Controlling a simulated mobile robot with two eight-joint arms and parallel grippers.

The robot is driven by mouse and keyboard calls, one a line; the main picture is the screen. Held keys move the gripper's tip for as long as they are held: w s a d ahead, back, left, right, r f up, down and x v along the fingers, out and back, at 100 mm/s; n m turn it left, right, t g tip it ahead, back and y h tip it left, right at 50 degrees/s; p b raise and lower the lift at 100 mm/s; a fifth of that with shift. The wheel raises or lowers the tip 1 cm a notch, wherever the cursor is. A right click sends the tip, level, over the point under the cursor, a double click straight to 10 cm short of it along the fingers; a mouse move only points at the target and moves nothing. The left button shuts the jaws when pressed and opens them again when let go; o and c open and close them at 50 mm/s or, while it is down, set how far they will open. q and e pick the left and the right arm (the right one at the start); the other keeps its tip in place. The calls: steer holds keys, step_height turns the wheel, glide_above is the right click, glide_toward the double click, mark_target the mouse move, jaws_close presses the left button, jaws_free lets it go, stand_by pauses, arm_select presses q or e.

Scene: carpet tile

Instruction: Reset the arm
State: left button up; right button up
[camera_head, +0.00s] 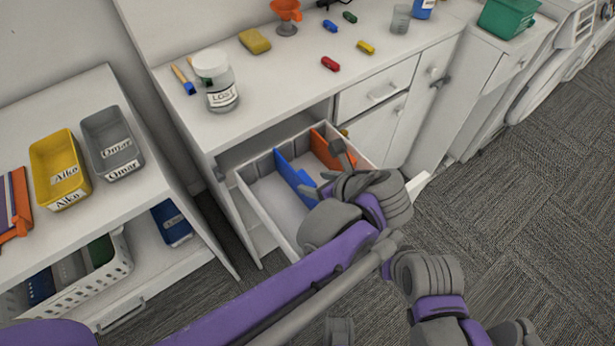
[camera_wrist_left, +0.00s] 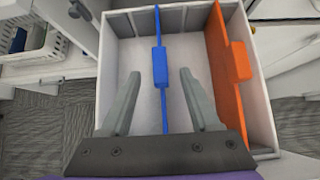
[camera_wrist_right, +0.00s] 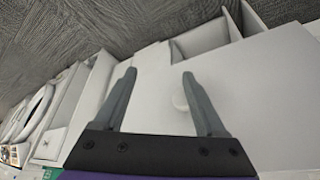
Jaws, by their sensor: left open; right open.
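My left gripper (camera_wrist_left: 158,100) is open and empty above the open drawer (camera_wrist_left: 126,60). Its two fingers are apart, one on each side of the blue divider (camera_wrist_left: 160,68) as seen in the left wrist view; I cannot tell whether they touch it. The orange divider (camera_wrist_left: 226,60) stands to the right of the fingers. In the head view my left arm reaches in over the drawer (camera_head: 262,202) and hides part of it. My right gripper (camera_wrist_right: 160,90) is open and empty in front of white cabinet fronts, with a round knob (camera_wrist_right: 180,98) between its fingers in the picture.
The counter (camera_head: 270,82) holds a labelled jar (camera_head: 219,88), a yellow sponge (camera_head: 255,41) and several small coloured items. A shelf at left has a yellow bin (camera_head: 60,170), a grey bin (camera_head: 111,145) and a white basket (camera_head: 108,268). Carpet at right is clear.

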arm_select(q)
steer(key=shift+v, duration=1.05)
arm_select(e)
steer(key=shift+r, duration=0.15)
arm_select(q)
steer(key=shift+a, duration=0.1)
arm_select(e)
steer(key=shift+a, duration=0.1)
